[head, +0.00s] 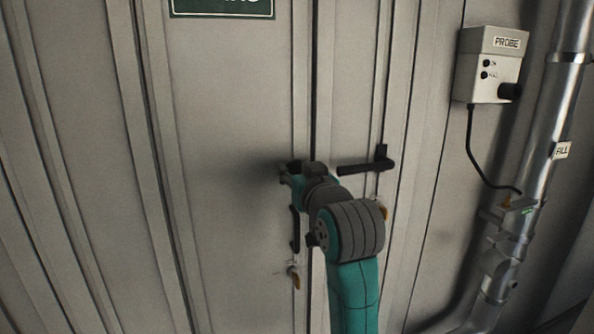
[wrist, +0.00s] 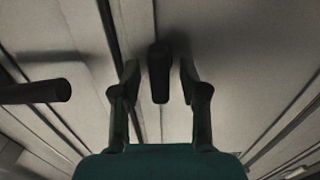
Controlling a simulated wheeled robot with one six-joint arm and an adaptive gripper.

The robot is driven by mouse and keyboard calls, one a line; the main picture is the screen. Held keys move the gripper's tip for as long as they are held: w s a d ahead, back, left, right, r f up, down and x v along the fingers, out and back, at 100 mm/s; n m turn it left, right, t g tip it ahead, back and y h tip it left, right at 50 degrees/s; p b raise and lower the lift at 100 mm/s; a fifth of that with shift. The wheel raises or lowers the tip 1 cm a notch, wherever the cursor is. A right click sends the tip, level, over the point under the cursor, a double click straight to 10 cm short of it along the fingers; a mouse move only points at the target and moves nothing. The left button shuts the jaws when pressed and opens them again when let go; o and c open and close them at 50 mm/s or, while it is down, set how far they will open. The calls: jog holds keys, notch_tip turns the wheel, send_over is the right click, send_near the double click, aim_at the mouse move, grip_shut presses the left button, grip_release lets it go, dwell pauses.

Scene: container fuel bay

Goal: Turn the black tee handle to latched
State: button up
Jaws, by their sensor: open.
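A black handle (head: 295,230) hangs upright on the left door leaf, its top hidden by my arm in the head view. In the wrist view a black handle end (wrist: 160,72) stands between my open fingers, with a gap visible on each side. My gripper (wrist: 159,85) is open around it and not closed on it. In the head view my gripper (head: 290,172) is close to the door, partly hidden by my wrist. A second black handle (head: 365,165) lies level on the right leaf. I cannot tell which one is the tee handle.
A grey probe box (head: 492,65) with a cable hangs at the upper right. A metal pipe (head: 545,140) runs down beside it. A dark bar (wrist: 35,92) juts in from the left in the wrist view. Small orange tags (head: 293,275) hang below the handles.

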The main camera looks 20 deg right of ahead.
grip_shut()
jog(key=shift+m, duration=0.4)
jog(key=m, duration=0.3)
jog(key=shift+d+m, duration=0.15)
jog(key=shift+m, duration=0.25)
jog(key=m, duration=0.4)
jog(key=shift+f, duration=0.1)
jog(key=m, duration=0.5)
jog(key=shift+d+f, duration=0.1)
jog(key=m, duration=0.4)
jog(key=shift+m, duration=0.3)
